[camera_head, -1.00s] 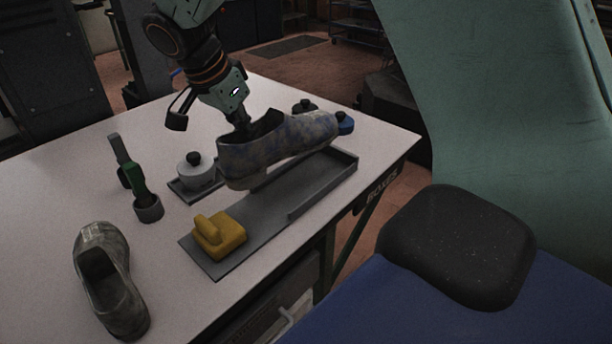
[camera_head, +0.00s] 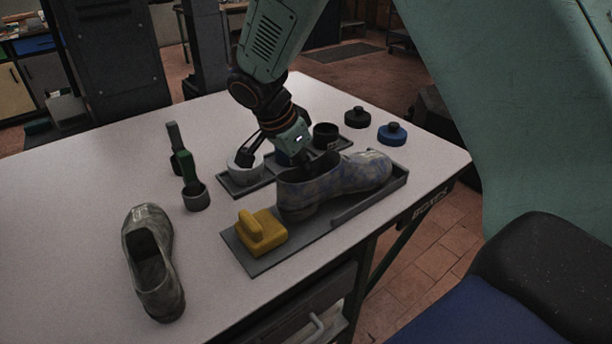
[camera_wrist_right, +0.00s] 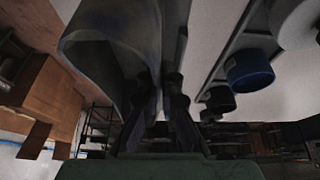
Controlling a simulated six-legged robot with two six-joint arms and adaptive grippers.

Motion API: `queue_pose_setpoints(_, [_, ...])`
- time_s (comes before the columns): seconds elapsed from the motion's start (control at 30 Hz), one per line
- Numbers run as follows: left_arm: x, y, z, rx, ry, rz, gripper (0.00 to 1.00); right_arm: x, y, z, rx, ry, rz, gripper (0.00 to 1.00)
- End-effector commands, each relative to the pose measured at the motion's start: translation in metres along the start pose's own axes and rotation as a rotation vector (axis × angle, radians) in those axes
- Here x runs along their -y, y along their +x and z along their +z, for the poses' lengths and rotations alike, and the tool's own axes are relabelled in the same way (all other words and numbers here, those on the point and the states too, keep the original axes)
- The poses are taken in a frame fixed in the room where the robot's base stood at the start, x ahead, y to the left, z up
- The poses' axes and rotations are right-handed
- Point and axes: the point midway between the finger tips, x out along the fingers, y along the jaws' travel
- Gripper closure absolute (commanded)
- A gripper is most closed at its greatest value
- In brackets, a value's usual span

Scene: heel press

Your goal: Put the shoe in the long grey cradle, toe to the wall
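The mottled blue-grey shoe (camera_head: 335,188) is in or just over the long grey cradle (camera_head: 292,255), sole roughly level, toe towards the walled far right end. I cannot tell whether the sole touches the cradle floor. My right gripper (camera_head: 304,168) is shut on the upper edge of the shoe near its heel. In the right wrist view, the fingers (camera_wrist_right: 164,105) close on the shoe's side wall, with the shoe (camera_wrist_right: 105,50) opening at left. A yellow block with a handle (camera_head: 261,232) sits on the cradle's near left end, by the heel. My left gripper is out of view.
A second grey-green shoe (camera_head: 152,265) stands at the table's left front. A small grey tray (camera_head: 236,189) with pots lies behind the cradle.

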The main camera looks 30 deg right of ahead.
Motion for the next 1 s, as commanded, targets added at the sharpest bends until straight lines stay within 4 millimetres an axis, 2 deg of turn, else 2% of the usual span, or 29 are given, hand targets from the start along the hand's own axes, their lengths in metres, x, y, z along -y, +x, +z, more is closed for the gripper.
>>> queue_pose_setpoints(0.13, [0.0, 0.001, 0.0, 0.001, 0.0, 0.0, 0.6, 0.0, 0.018, 0.006, 0.0, -0.001, 0.001, 1.0])
queue_pose_setpoints(0.33, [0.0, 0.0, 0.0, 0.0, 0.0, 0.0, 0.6, 0.001, 0.019, 0.005, 0.0, 0.001, -0.001, 1.0])
queue_pose_setpoints(0.4, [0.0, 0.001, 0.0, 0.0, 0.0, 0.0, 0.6, 0.001, 0.02, 0.006, 0.001, 0.001, 0.0, 0.91])
queue_pose_setpoints(0.63, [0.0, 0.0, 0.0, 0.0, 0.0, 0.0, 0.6, 0.0, 0.019, 0.006, 0.001, 0.001, 0.001, 0.72])
queue_pose_setpoints(1.0, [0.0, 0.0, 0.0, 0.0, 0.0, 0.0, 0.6, 0.001, 0.015, 0.005, -0.001, 0.0, -0.001, 0.72])
